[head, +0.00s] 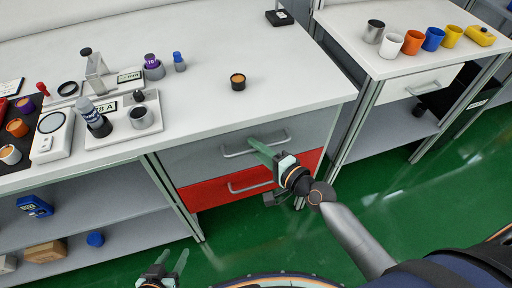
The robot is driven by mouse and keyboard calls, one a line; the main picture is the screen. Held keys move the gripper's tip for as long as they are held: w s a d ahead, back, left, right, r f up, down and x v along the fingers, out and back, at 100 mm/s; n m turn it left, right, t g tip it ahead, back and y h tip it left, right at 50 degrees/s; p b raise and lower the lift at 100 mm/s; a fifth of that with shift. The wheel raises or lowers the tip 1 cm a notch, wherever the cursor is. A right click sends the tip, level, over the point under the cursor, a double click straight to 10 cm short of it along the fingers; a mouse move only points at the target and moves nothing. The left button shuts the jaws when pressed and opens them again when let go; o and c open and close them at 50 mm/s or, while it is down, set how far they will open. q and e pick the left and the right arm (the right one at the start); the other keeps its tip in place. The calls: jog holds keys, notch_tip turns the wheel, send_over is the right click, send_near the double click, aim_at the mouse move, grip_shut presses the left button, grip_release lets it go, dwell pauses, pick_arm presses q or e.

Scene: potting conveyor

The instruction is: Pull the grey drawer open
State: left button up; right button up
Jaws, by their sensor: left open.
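The grey drawer (196,160) is under the white worktop, above a red drawer, and its front looks flush with the cabinet. Its bar handle (236,153) runs across the front. My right gripper (262,148) is at the middle of this handle, with its pale green fingers over the bar. The fingers look close together, but I cannot tell whether they are shut on the bar. My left gripper (175,262) is low at the bottom edge, over the floor, with its fingers apart and empty, away from the drawer.
The red drawer (205,195) with its own handle is just below. A small dark pot (238,82) stands on the worktop (290,80) above. A second table (350,45) with coloured cups stands at the right. Green floor (235,240) is clear in front of the drawers.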

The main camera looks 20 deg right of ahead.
grip_shut()
dwell(1.5)
